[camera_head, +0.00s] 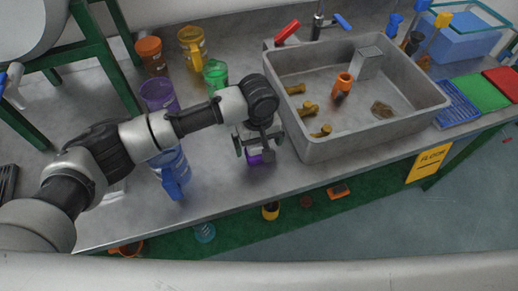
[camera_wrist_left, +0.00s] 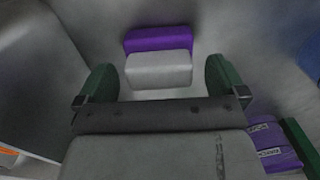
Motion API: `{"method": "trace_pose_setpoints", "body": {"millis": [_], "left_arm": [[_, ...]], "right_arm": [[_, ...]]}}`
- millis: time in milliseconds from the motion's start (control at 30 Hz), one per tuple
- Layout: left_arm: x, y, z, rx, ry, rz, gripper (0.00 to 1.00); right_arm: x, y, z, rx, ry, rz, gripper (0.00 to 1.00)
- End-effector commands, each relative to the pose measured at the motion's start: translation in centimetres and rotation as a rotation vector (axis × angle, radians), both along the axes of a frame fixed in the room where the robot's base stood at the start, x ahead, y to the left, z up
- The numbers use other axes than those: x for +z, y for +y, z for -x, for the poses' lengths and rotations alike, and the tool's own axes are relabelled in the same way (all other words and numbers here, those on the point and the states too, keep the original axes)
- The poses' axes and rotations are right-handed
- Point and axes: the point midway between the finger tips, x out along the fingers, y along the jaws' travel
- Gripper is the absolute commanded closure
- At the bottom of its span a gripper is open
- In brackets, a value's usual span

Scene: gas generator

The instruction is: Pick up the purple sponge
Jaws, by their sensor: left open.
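The purple sponge (camera_wrist_left: 157,40), with a pale grey-white layer, lies on the grey counter. In the left wrist view it sits between and just beyond the two green fingertips of my left gripper (camera_wrist_left: 161,82). In the head view the sponge (camera_head: 255,159) is a small purple patch, mostly hidden under my left gripper (camera_head: 258,145). The left gripper is open and points down over the sponge, left of the sink. I cannot tell whether a finger touches it. My right gripper does not show.
The grey sink (camera_head: 375,138) stands close on the right, with brass pieces and an orange item inside. A purple jug (camera_head: 158,95), green jug (camera_head: 215,74) and blue jug (camera_head: 172,170) stand to the left. The counter's front edge is near the sponge.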

Motion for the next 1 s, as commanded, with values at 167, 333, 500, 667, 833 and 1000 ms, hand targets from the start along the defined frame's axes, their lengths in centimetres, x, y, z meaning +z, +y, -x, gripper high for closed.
{"method": "trace_pose_setpoints", "body": {"millis": [167,333,500,667,833,1000], "left_arm": [[-2.1,0.0,0.0,-0.001,0.000,0.000,0.00],[-2.4,0.0,0.0,-0.002,-0.001,0.001,0.00],[-2.3,0.0,0.0,-0.002,0.000,0.001,0.11],[-2.3,0.0,0.0,-0.002,0.000,0.001,0.35],[-2.3,0.0,0.0,-0.002,-0.001,0.001,0.49],[-2.1,0.0,0.0,-0.002,-0.002,0.002,0.49]], "right_arm": [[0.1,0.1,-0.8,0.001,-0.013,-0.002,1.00],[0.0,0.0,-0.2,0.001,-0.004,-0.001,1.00],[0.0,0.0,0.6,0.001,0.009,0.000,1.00],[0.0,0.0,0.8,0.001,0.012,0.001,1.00],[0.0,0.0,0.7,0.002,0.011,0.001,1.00],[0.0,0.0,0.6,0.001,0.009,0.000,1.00]]}}
